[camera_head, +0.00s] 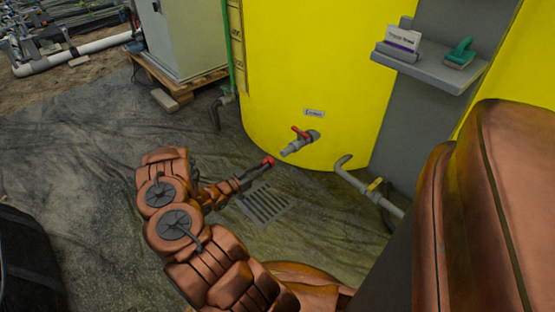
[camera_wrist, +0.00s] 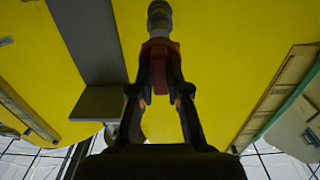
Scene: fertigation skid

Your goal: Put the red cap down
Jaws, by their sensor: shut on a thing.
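My gripper (camera_head: 259,167) is shut on the red cap (camera_head: 268,161), in front of the yellow tank (camera_head: 350,60). In the wrist view the red cap (camera_wrist: 160,46) sits between the two fingertips of my gripper (camera_wrist: 160,62), which hide its sides. The grey outlet pipe (camera_head: 290,150), with a red valve handle (camera_head: 300,132), comes out of the tank just right of the cap. In the head view a small gap shows between cap and pipe end. In the wrist view the grey fitting (camera_wrist: 159,16) lines up just beyond the cap.
A floor drain grate (camera_head: 265,204) lies below my gripper. A grey shelf (camera_head: 425,70) at the upper right holds a small labelled box (camera_head: 403,40) and a green brush (camera_head: 460,54). Another grey pipe with a yellow valve (camera_head: 375,184) stands right. Dark floor sheeting is open at left.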

